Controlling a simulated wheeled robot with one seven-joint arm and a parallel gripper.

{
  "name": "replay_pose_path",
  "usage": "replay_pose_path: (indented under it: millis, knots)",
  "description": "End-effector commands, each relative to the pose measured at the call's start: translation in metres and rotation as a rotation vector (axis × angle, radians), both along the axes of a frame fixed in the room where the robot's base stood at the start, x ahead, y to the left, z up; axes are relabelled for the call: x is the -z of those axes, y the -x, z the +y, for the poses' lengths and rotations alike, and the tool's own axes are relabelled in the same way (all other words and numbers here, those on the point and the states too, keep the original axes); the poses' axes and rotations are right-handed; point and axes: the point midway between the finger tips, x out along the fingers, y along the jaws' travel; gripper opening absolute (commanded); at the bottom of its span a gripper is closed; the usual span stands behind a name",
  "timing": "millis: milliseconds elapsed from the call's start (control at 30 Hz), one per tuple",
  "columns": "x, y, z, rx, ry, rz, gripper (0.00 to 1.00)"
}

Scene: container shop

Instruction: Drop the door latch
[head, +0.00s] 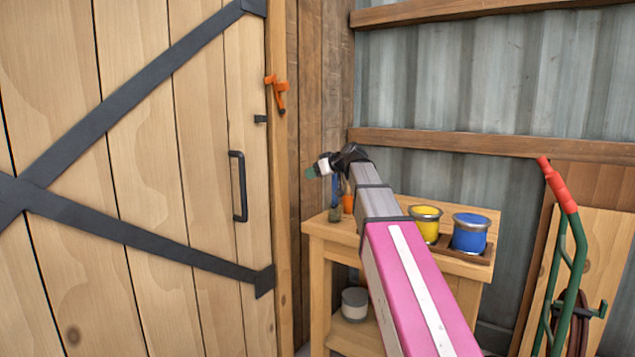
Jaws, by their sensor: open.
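The orange door latch (280,92) is on the wooden post at the right edge of the door. It stands raised, its upper end pointing toward the door. A small black catch (260,119) sits on the door edge, below and left of the latch and apart from it. The plank door (140,190) with black straps looks closed against the post. A black pull handle (239,187) is on it, below the catch. My gripper (312,172) is right of the post and lower than the latch, apart from it. It is open; its fingers are small and partly hidden by my wrist.
A wooden workbench (322,229) stands right of the door, behind my arm. On it are a yellow paint can (425,222), a blue paint can (470,233) and small tools. A grey can (355,303) is on its lower shelf. A green hand truck (570,260) leans at the right.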

Motion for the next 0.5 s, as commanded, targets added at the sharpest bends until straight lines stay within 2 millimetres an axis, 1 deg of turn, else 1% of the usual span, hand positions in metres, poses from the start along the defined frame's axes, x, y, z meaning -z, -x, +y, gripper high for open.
replay_pose_path:
  millis: [33,200,333,500]
  knots:
    - [0.007,0.002,-0.001,0.004,0.002,0.012,0.53]
    - [0.023,0.003,-0.003,0.017,0.009,0.042,0.53]
    - [0.028,0.004,-0.004,0.022,0.012,0.053,0.53]
    - [0.029,0.004,-0.004,0.022,0.012,0.055,0.53]
